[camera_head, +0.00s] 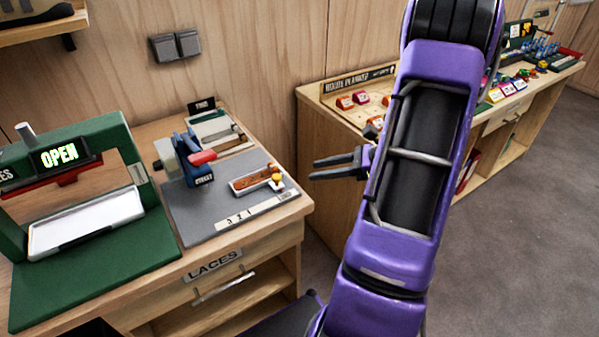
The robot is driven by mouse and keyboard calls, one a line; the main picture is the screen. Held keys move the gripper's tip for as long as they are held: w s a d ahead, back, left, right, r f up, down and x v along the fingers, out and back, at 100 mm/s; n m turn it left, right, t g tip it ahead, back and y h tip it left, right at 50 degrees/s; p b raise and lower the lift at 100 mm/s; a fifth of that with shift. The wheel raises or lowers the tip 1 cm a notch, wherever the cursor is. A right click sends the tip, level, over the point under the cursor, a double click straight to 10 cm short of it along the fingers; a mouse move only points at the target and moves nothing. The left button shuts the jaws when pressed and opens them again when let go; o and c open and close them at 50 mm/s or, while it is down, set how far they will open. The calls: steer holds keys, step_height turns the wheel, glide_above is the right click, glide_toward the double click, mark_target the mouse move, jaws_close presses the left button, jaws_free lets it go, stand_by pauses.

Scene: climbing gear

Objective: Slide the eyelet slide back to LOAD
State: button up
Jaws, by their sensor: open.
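What looks like the eyelet slide is a narrow pale tray (244,187) with an orange-brown strip (250,180) and a yellow knob (276,178) at its right end. It lies on a grey board (205,207) beside a blue press (196,168) with a red handle.
A green frame (125,143) with an OPEN sign (59,155) and a white tray (88,220) stands at left. A LACES drawer (215,280) is below the bench. Behind my arm is a second bench (312,140) with coloured pieces. A gap separates the benches.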

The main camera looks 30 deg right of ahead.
steer(key=v, duration=0.8)
steer(key=shift+d+f, duration=0.1)
steer(key=shift+d, duration=0.05)
